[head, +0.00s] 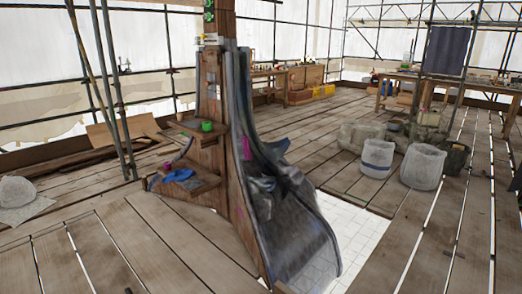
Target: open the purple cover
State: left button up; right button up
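A narrow upright magenta-purple piece (247,148) is on the grey sheathing of the wooden spire, near the middle of the head view. A small magenta round object (168,165) sits on the lower wooden ledge at the spire's left. I cannot tell which of these is the purple cover, or whether a cover is open or shut. Neither of my grippers can be made out.
The spire's ledges hold a green pot (207,126) and a blue cloth-like item (178,175). Grey buckets (377,158) stand at right. Scaffold poles (117,90) rise at left, and a workbench (440,80) stands at back right. Plank floor at front left is clear.

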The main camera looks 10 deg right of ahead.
aim_at(243, 145)
jog(key=k+l, duration=0.1)
jog(key=l, duration=0.3)
jog(key=k+l, duration=0.15)
jog(key=l, duration=0.25)
jog(key=k+l, duration=0.1)
jog(key=l, duration=0.3)
jog(key=k+l, duration=0.15)
jog(key=l, duration=0.25)
jog(key=k+l+u, duration=0.1)
jog(key=l, duration=0.3)
jog(key=i+l, duration=0.15)
jog(key=l, duration=0.2)
jog(key=i+l, duration=0.15)
jog(key=l, duration=0.2)
jog(key=i+l, duration=0.15)
jog(key=l, duration=0.25)
jog(key=i+l, duration=0.15)
jog(key=l, duration=0.2)
jog(key=i+l, duration=0.15)
jog(key=l, duration=0.2)
jog(key=i+l+u, duration=0.1)
jog(key=i+l, duration=0.4)
jog(key=i, duration=0.25)
jog(key=i+l, duration=0.55)
jog(key=i, duration=0.15)
jog(key=u, duration=0.05)
